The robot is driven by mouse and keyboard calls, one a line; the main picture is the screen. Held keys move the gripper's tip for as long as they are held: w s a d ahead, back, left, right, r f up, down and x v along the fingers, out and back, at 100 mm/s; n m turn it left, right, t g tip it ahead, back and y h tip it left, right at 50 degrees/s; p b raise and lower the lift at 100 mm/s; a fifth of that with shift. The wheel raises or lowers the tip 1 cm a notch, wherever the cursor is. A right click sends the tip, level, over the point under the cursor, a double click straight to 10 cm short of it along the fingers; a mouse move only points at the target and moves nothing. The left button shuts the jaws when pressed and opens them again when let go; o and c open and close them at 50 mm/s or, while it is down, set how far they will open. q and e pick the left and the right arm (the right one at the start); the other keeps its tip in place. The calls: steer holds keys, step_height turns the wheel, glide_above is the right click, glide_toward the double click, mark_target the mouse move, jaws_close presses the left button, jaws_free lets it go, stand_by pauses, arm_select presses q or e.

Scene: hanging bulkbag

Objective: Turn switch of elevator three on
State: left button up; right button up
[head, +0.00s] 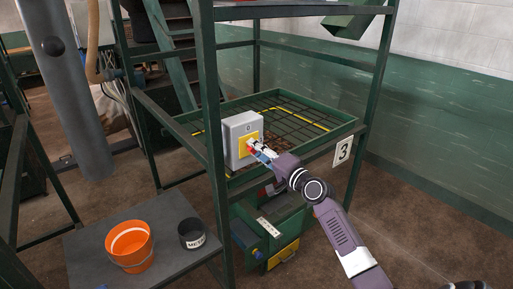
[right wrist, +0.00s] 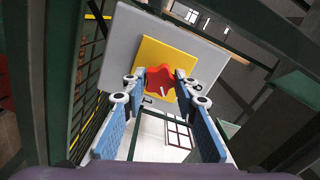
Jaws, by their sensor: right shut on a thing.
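The switch box of elevator three is a grey box (head: 240,128) with a yellow plate (head: 246,148), mounted on the green post of the frame. In the right wrist view the yellow plate (right wrist: 190,58) carries a red knob (right wrist: 160,77). My right gripper (head: 255,146) reaches the box from the right. In the right wrist view my right gripper (right wrist: 162,82) has its blue fingers on both sides of the red knob, shut on it. The knob is mostly hidden by the gripper in the head view. My left gripper is not in view.
A number 3 sign (head: 343,151) hangs on the green frame. A green mesh platform (head: 290,112) lies behind the box. An orange bucket (head: 130,246) and a dark pot (head: 192,234) stand on a grey table (head: 85,243) at the lower left.

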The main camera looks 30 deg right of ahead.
steer(key=shift+m+p, duration=1.5)
steer(key=shift+m, duration=2.2)
steer(key=shift+f, duration=0.1)
steer(key=o, duration=1.2)
steer(key=shift+c, duration=0.2)
steer(key=s+d, duration=0.1)
steer(key=s, duration=1.1)
